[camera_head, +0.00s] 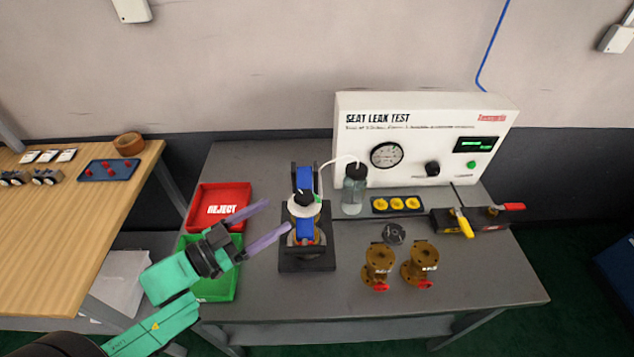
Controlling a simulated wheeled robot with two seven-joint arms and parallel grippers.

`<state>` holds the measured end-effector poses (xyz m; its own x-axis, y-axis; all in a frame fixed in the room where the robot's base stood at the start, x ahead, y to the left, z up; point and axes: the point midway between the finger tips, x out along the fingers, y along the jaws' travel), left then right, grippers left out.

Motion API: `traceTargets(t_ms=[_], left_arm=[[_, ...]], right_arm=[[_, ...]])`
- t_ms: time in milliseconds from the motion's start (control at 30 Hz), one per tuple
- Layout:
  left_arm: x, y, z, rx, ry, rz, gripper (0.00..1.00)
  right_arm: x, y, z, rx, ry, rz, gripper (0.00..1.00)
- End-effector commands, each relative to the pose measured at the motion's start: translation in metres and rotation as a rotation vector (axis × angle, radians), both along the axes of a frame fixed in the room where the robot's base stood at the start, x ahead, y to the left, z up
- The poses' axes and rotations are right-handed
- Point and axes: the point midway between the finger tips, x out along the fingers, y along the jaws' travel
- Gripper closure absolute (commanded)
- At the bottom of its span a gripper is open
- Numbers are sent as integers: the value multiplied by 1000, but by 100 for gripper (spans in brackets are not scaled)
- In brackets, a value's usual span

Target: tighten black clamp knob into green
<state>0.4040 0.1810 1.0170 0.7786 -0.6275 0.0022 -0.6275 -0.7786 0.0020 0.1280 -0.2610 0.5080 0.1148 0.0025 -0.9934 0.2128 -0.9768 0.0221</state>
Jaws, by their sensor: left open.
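A black clamp knob (304,196) sits on a white disc (294,209) with a small green mark, at the top of the black clamp fixture (306,264). A blue part (305,230) shows in the fixture below the knob. My left gripper (278,215) reaches in from the lower left. Its two purple fingers are spread open with nothing between them. The fingertips are just left of the fixture and point toward it; whether they touch it cannot be told. My right gripper is not in view.
A red reject tray (237,222) and a green tray (220,289) lie left of the fixture. A seat leak test panel (350,130) stands behind, with a bottle (354,190) before it. Two brass valves (379,262) stand right. The table's front right is clear.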

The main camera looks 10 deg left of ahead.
Motion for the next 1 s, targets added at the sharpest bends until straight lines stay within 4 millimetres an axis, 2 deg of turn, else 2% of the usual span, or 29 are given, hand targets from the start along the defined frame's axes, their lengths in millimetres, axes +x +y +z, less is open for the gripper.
traceTargets(t_ms=[100, 200, 300, 500, 600, 900, 933, 1000], left_arm=[[19, -14, 3, -1, -7, 0, 17], [35, -27, 4, 2, -8, -1, 17], [51, -40, 4, 1, -7, 0, 17], [83, -66, 4, 2, -4, 1, 17], [93, -74, 2, 3, -3, 1, 17], [97, -79, 0, 4, 0, -1, 17], [97, -79, 0, 4, 0, -1, 21], [97, -79, 0, 4, 0, -1, 48]], right_arm=[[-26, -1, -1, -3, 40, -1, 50], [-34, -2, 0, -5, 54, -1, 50], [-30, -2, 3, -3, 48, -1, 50], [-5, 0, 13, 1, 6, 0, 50], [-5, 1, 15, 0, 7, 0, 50], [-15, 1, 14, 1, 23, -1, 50], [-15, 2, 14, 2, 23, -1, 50], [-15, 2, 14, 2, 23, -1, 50]])
